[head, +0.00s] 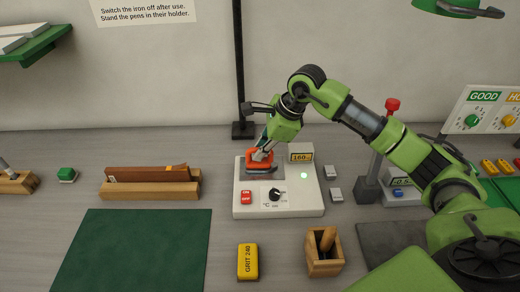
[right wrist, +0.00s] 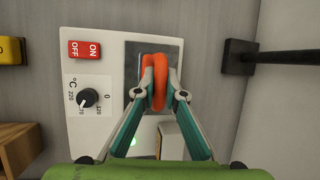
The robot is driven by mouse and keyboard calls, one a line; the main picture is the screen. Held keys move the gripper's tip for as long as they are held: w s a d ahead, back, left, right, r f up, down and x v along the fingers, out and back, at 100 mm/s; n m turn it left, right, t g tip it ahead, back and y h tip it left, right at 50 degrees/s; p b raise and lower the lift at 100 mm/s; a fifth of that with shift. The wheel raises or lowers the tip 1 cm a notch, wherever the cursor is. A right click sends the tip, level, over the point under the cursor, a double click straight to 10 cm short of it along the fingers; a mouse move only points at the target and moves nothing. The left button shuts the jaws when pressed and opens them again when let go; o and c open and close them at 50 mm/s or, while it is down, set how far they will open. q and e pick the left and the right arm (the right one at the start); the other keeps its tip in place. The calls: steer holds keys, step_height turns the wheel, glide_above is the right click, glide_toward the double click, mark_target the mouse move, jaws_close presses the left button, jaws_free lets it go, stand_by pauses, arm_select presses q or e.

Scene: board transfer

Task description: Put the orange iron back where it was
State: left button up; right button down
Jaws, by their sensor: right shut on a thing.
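The orange iron (head: 260,158) is at the grey plate on the white heating station (head: 300,191). My right gripper (head: 263,150) reaches down over it and is shut on its orange handle. In the right wrist view the handle (right wrist: 159,80) shows between the two fingertips (right wrist: 159,94), above the dark grey plate (right wrist: 175,55). I cannot tell whether the iron rests on the plate or hangs just over it. The station has a red ON/OFF switch (head: 246,197), a black knob (head: 275,194), a 160 display (head: 301,157) and a lit green lamp (head: 304,175). My left gripper is not in view.
A green mat (head: 135,250) lies at the front left. A yellow GRIT 240 block (head: 247,262) and a wooden holder (head: 325,262) stand in front of the station. A black post (head: 238,70) rises behind it. A wooden block with a brown bar (head: 150,192) lies left.

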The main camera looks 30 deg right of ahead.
steer(key=c, duration=2.1)
jaws_free()
steer(key=shift+r+p, duration=0.2)
steer(key=shift+p, duration=0.1)
steer(key=shift+s+d+r, duration=0.1)
steer(key=shift+d+r, duration=0.05)
steer(key=shift+r, duration=0.15)
steer(key=b+v, duration=0.2)
steer(key=v, duration=0.9)
steer(key=shift+r, duration=0.15)
steer(key=shift+s, duration=0.1)
